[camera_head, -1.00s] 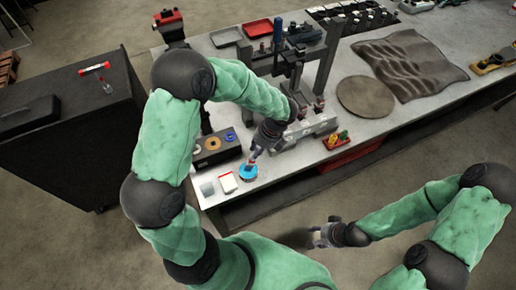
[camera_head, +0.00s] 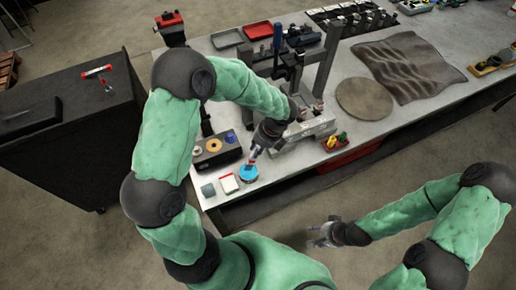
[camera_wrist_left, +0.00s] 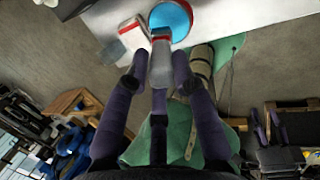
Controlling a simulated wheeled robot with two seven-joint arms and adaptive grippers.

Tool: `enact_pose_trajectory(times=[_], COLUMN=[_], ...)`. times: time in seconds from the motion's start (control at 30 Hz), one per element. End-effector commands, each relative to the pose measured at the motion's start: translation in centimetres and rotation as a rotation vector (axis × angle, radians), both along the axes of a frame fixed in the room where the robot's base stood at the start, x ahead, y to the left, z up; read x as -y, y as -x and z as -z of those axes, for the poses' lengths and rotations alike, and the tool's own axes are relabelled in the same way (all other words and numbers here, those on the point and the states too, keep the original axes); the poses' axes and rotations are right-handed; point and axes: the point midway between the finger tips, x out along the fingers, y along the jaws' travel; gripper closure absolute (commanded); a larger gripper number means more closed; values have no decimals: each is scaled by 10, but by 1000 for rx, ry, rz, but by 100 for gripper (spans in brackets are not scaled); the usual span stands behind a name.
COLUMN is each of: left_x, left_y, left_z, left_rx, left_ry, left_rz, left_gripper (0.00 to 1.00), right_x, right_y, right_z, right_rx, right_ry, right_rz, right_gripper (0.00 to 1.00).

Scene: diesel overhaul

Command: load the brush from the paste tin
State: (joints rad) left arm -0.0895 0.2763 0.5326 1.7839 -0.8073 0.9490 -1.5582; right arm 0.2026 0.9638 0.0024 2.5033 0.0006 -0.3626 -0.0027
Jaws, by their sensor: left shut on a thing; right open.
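The paste tin (camera_head: 249,174), round with a blue top, stands on the bench near its front left corner. It also shows at the top of the left wrist view (camera_wrist_left: 170,18). My left gripper (camera_head: 257,150) is just above and behind the tin, shut on the brush (camera_wrist_left: 160,62), a pale grey piece with a red band. The brush's far end points at the tin and overlaps its near rim; I cannot tell whether it touches the paste. My right gripper (camera_head: 320,235) is open and empty, low in front of the bench.
A white-and-red box (camera_head: 228,184) and a grey pad (camera_head: 208,190) lie left of the tin. A black case (camera_head: 216,150) with round parts sits behind. A small tray (camera_head: 334,141) of coloured parts and a metal block (camera_head: 305,130) stand to the right.

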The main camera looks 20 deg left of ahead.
Motion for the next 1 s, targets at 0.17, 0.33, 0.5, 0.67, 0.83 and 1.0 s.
enact_pose_trajectory(times=[0.17,0.33,0.5,0.67,0.83,1.0], left_x=[0,0,0,0,0,0], left_y=[0,0,0,-1,0,0], left_z=[-16,-27,-39,-49,-50,-49], left_rx=[1,1,1,1,1,1], left_ry=[0,0,0,0,0,0], left_rz=[0,0,0,0,0,0], left_gripper=[100,100,100,100,100,100], right_x=[0,0,0,0,0,0], right_y=[0,0,0,0,0,0], right_z=[-14,-25,-35,-44,-45,-45], right_rx=[0,0,0,0,0,0], right_ry=[0,0,0,0,0,0], right_rz=[0,0,0,0,0,0], right_gripper=[51,51,51,51,51,51])
